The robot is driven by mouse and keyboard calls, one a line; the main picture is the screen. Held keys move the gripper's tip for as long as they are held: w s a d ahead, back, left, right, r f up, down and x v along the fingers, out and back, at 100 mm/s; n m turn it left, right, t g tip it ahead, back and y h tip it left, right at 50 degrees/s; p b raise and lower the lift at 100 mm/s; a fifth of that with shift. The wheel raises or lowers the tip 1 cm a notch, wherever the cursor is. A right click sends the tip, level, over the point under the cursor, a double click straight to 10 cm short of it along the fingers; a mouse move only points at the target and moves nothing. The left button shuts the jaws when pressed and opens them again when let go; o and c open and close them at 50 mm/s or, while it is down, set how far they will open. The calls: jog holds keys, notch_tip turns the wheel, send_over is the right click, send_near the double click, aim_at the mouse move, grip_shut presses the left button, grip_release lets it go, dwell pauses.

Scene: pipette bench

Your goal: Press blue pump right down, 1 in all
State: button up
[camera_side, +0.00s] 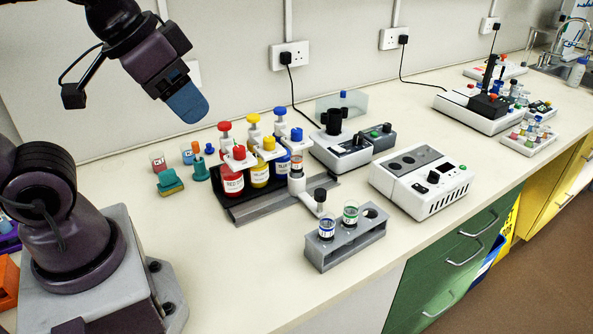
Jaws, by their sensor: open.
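The blue bottle (283,163) stands at the right end of a row of red, yellow and blue bottles in a dark rack. The pump head looks raised. My gripper (188,104) hangs in the air up and left of the bottles, pointing down to the right. It is open and empty, well apart from the blue pump. Only one blue finger shows clearly; the other is hidden.
The red bottle (231,181) and yellow bottle (259,172) stand left of the blue one. A grey rail (255,207) with a small vial runs in front. A grey rack (345,246) with vials is nearer. Small devices stand to the right.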

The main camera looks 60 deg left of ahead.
grip_shut()
dwell(1.8)
